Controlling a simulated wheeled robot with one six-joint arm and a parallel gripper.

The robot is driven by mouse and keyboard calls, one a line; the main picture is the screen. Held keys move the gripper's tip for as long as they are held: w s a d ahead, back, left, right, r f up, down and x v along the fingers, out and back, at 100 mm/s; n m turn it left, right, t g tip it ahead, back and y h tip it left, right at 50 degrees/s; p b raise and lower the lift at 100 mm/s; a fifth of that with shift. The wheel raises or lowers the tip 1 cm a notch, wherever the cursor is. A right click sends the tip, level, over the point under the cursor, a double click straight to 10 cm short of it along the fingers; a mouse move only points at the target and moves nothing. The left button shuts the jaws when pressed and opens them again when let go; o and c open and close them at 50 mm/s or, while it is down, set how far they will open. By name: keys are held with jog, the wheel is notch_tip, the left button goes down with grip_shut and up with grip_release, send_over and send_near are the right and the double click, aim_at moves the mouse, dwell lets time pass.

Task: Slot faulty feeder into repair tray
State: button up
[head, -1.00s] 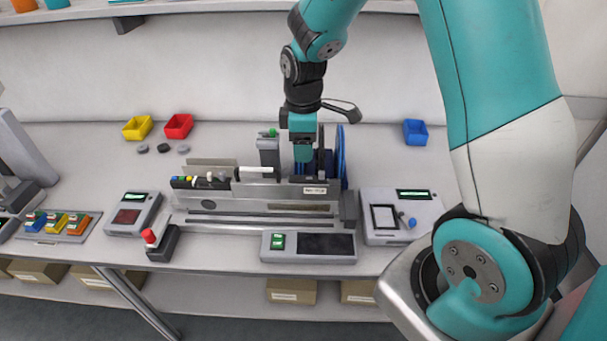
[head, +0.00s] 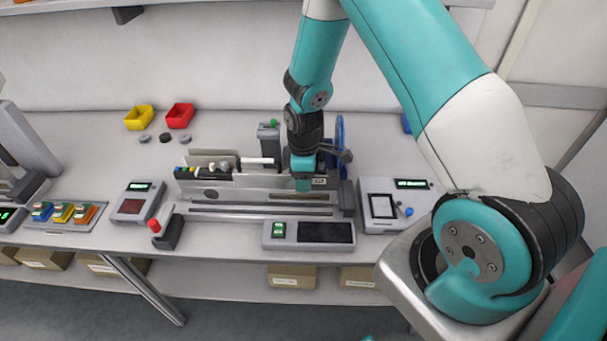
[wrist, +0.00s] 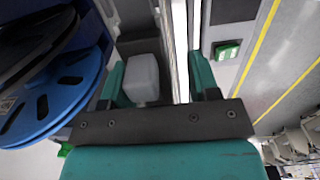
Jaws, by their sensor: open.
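A long grey feeder assembly (head: 250,182) stands on the bench, with a blue reel (head: 340,132) at its right end. The wrist view shows the blue reel (wrist: 55,105) and dark reels beside it at left. My gripper (head: 303,186) points down over the right part of the assembly and hides some of it. In the wrist view my gripper (wrist: 158,78) is open; a pale block (wrist: 143,78) shows between the teal fingers, nearer the left one. Contact cannot be told. I cannot tell which feeder is faulty or which part is the repair tray.
A panel with a green button (head: 310,233) lies in front of the assembly. A grey device (head: 380,222) stands right, a red-knobbed lever (head: 165,232) and another device (head: 135,203) left. Yellow (head: 139,117) and red (head: 180,115) bins stand behind.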

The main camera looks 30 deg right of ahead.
grip_shut()
jog(key=shift+w+a, duration=0.8)
jog(key=shift+a, duration=0.25)
grip_release()
notch_tip(320, 180, up, 17)
jog(key=b, duration=0.4)
jog(key=s+a+r+m+y+b, duration=0.1)
jog(key=s+a+r+y, duration=0.1)
jog(key=s+a+r, duration=0.3)
jog(key=s+a, duration=0.4)
jog(key=s, duration=0.1)
jog(key=shift+s+m+t, duration=0.3)
jog(key=shift+s+m, duration=0.05)
jog(key=shift+m, duration=0.05)
jog(key=s+a, duration=0.2)
jog(key=s, duration=0.2)
jog(key=s+a+m+y, duration=0.1)
jog(key=s, duration=0.3)
jog(key=s+a+r+m+y+b, duration=0.1)
jog(key=s+a, duration=0.1)
jog(key=s, duration=0.3)
jog(key=shift+a+r, duration=0.1)
jog(key=shift+a, duration=0.25)
jog(key=shift+c, duration=1.3)
